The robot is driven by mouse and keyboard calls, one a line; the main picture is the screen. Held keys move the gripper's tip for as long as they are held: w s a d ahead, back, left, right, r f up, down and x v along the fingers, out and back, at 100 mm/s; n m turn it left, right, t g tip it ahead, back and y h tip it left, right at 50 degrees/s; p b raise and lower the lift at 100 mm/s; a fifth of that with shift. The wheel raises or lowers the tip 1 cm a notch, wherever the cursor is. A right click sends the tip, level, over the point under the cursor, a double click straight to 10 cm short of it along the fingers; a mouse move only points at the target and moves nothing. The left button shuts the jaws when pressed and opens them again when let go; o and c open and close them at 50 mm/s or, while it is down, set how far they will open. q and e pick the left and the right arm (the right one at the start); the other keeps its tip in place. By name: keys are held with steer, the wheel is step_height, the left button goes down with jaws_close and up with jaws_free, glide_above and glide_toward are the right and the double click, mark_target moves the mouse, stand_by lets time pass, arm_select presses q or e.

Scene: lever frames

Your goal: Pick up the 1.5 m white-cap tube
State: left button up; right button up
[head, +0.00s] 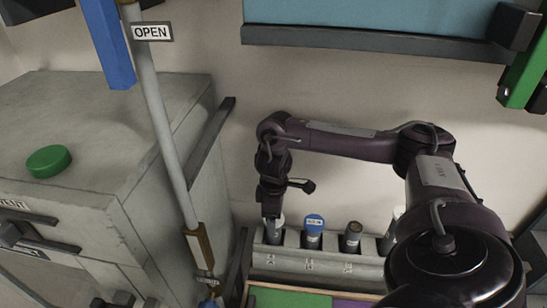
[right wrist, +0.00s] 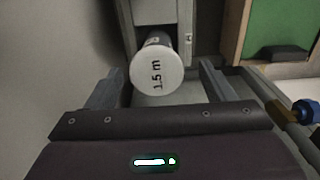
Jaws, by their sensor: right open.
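The white-cap tube (right wrist: 155,66) shows its round cap marked "1.5 m" in the right wrist view. It stands in the leftmost visible place of the grey rack (head: 330,262); in the head view its pale top (head: 277,226) is partly hidden by my gripper. My right gripper (head: 271,212) points down directly over this tube. In the right wrist view its two fingers (right wrist: 160,82) are apart, one on each side of the cap, with a gap on both sides. It holds nothing. My left gripper is not seen.
A blue-cap tube (head: 314,224) and a brown-grey-cap tube (head: 352,231) stand to the right in the rack. Another pale tube (head: 396,216) is partly behind my arm. A grey cabinet with a green button (head: 49,161) and a pole with an OPEN sign (head: 152,32) stand left.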

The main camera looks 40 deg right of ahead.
steer(key=f, duration=0.2)
steer(key=f+b, duration=0.1)
steer(key=f, duration=0.2)
steer(key=shift+w+d+f, duration=0.15)
steer(key=shift+w, duration=0.05)
steer(key=shift+c, duration=1.2)
steer(key=c, duration=1)
